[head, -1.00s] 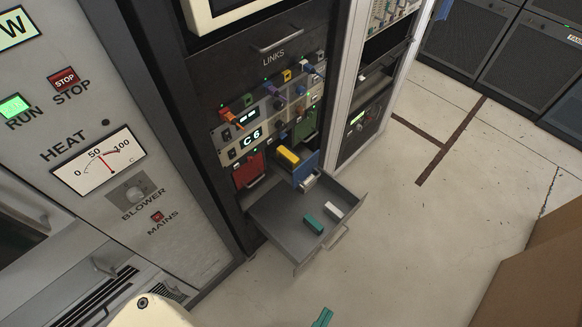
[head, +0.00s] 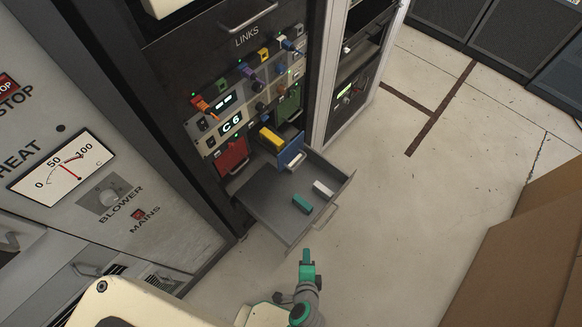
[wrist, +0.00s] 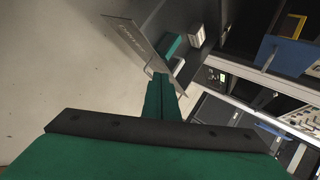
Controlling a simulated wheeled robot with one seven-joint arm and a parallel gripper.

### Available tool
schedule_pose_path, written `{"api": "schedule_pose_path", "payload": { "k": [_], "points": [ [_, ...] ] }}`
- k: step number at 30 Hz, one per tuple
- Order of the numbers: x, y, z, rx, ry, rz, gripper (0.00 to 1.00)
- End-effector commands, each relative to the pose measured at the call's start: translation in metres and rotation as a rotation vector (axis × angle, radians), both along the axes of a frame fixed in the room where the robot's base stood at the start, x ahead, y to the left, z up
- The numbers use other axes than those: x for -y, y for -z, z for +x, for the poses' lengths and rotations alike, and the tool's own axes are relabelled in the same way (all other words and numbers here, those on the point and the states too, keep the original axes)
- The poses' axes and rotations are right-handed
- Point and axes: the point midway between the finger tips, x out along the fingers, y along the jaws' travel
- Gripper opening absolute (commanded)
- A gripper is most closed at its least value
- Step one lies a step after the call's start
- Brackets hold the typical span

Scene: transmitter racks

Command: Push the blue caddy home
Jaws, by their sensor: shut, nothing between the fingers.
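The blue caddy (head: 291,149) sticks out of its slot in the rack, between a red caddy (head: 231,155) on the left and a green caddy (head: 288,103) on the right. It has a pale handle on its front and a yellow block (head: 271,139) in it. In the wrist view the blue caddy (wrist: 283,56) is at the upper right. My gripper (head: 307,256) is green, shut and empty, in front of the open drawer and below the caddy in the picture. In the wrist view the closed fingers (wrist: 160,82) point toward the drawer, apart from the caddy.
An open grey drawer (head: 265,205) juts out below the caddies, holding a teal block (head: 301,204) and a white block (head: 323,189). Cables and plugs (head: 249,72) sit above. A cardboard box (head: 530,250) stands at right. The floor between is clear.

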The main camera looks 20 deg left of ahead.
Motion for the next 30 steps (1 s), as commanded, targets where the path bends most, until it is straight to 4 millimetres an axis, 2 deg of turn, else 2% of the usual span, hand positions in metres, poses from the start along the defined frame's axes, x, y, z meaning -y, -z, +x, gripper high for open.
{"api": "schedule_pose_path", "payload": {
  "k": [1, 3, 8, 11, 15, 18, 21, 24, 30],
  "points": [
    [-0.005, 0.009, 0.017, -0.034, 0.030, 0.104, 0.00],
    [-0.015, 0.018, 0.035, -0.092, 0.065, 0.261, 0.00],
    [-0.034, 0.017, 0.080, -0.223, 0.112, 0.616, 0.00],
    [-0.042, 0.001, 0.109, -0.306, 0.110, 0.828, 0.00],
    [-0.043, -0.036, 0.146, -0.421, 0.070, 1.096, 0.00],
    [-0.037, -0.068, 0.165, -0.497, 0.019, 1.249, 0.00],
    [-0.028, -0.095, 0.177, -0.559, -0.037, 1.356, 0.00],
    [-0.021, -0.115, 0.183, -0.603, -0.079, 1.424, 0.00],
    [-0.019, -0.131, 0.188, -0.641, -0.118, 1.471, 0.00]
  ]
}}
